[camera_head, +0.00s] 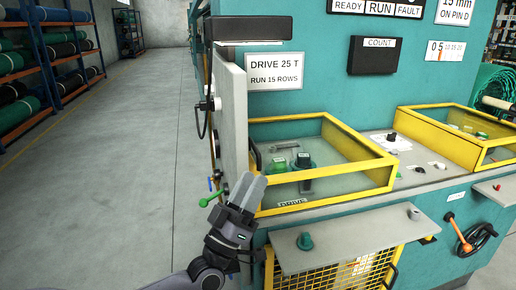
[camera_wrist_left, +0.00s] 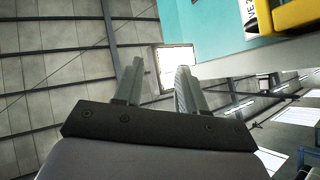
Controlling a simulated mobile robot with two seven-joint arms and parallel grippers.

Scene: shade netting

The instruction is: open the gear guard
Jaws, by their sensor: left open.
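The gear guard appears to be the nearer yellow-framed clear cover (camera_head: 378,182) on the machine's deck, with a DRIVE label at its front edge. It sits down on the deck; small green and dark parts show through its panels. A dark curved handle (camera_head: 256,156) shows by its left side. My left gripper (camera_head: 250,184) is at the guard's front left corner in the head view, fingers pointing up. In the left wrist view its two fingers (camera_wrist_left: 160,75) are apart with nothing between them. Whether it touches the guard cannot be told. My right gripper is not seen.
A grey upright panel (camera_head: 230,125) stands just left of the guard, with a green-knobbed lever (camera_head: 212,197) below. A second yellow-framed cover (camera_head: 465,135) is at right. A grey shelf (camera_head: 345,238) juts out in front. The aisle floor at left is clear.

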